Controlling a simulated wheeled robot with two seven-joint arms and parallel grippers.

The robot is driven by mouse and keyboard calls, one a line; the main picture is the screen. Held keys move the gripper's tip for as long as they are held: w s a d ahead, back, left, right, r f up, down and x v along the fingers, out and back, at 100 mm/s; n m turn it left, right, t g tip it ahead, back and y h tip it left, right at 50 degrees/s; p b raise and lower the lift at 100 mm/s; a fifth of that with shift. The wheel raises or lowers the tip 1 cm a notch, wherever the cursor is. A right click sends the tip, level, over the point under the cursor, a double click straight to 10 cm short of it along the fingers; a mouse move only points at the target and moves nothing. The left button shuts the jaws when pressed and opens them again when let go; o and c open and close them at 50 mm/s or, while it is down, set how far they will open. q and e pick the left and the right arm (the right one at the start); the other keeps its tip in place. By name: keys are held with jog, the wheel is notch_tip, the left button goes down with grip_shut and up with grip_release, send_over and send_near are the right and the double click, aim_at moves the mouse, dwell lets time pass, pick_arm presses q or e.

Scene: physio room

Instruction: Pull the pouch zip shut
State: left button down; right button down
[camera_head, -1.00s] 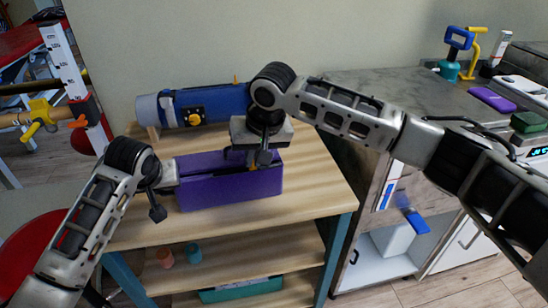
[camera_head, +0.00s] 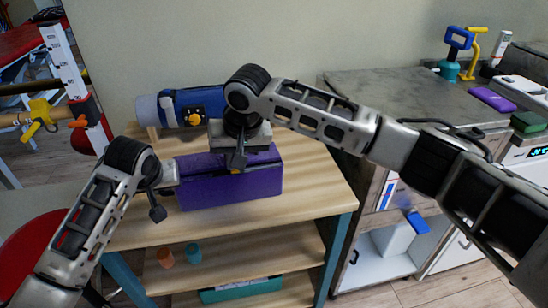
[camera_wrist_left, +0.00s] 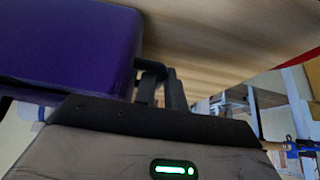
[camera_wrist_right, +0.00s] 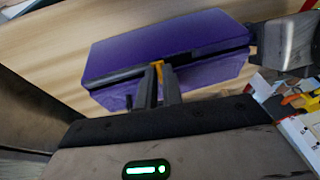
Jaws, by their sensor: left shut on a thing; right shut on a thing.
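The purple pouch (camera_head: 230,187) lies on the wooden table top, long side toward me. Its zip runs along the upper part as a dark line, seen in the right wrist view on the pouch (camera_wrist_right: 165,45). My right gripper (camera_head: 237,168) is shut on the small yellow zip pull (camera_wrist_right: 158,66), near the middle of the pouch. My left gripper (camera_head: 172,178) is shut at the left end of the pouch; in the left wrist view its fingers (camera_wrist_left: 152,72) meet a dark piece at the pouch's end. Exactly what they grip is partly hidden.
A blue roll (camera_head: 190,104) with a yellow knob lies behind the pouch on the wooden table (camera_head: 310,185). A grey-topped cabinet (camera_head: 380,90) stands to the right. A red stool (camera_head: 30,250) is at the left. The table right of the pouch is clear.

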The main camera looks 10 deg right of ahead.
pick_arm(q)
jog(key=shift+d, duration=0.1)
pick_arm(e)
jog(key=shift+a, duration=1.95)
jog(key=c, duration=1.4)
grip_release()
jog(key=shift+o, duration=0.2)
jog(key=shift+d, duration=0.1)
notch_tip(320, 180, up, 8)
pick_arm(q)
jog(key=c, duration=1.5)
grip_release()
jog(key=shift+r, duration=0.1)
pick_arm(e)
jog(key=shift+r, duration=0.1)
